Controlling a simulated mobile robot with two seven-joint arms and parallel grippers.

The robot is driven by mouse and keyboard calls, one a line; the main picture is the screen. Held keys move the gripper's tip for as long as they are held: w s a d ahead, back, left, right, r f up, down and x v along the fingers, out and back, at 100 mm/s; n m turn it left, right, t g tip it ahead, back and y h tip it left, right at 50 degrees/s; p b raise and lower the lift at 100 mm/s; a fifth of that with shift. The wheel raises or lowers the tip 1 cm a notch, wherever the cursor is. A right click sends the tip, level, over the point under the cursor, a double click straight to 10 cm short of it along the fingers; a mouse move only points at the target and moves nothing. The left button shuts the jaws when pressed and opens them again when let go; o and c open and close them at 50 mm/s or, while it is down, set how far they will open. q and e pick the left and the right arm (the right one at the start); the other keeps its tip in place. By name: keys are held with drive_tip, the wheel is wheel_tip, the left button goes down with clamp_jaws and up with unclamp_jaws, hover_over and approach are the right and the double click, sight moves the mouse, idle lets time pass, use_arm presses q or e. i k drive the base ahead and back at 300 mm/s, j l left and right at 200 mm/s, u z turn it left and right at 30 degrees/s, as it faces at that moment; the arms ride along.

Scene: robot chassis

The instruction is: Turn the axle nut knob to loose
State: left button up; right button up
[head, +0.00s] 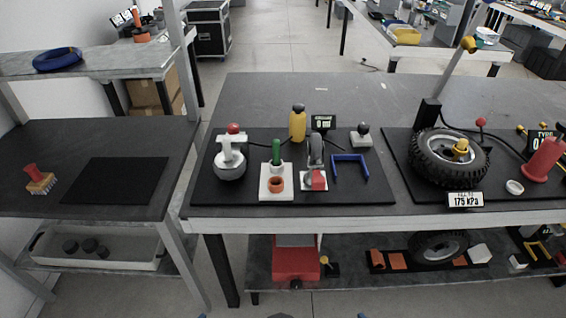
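A yellow knob (460,147) sits at the hub of a black knobbly tyre (436,172) on the right side of the main bench; it looks like the axle nut knob. The tyre stands tilted on a black mat, with a card reading "175 kPa" (465,199) in front of it. The knob's setting cannot be read at this size. Neither of my grippers shows in the head view, and nothing is touching the knob.
Left of the tyre, a black mat (375,192) holds a grey pump-like device (230,160), a yellow bottle (298,124) and a blue bracket (350,167). A red cylinder (543,160) and a white ring (515,187) stand right of the tyre. The bench's back strip (330,92) is mostly clear.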

sight(232, 129)
drive_tip(key=j+z, duration=0.1)
drive_tip(key=z, duration=0.6)
drive_tip(key=j+z, duration=0.85)
drive_tip(key=k+j, duration=0.05)
drive_tip(key=j, duration=0.05)
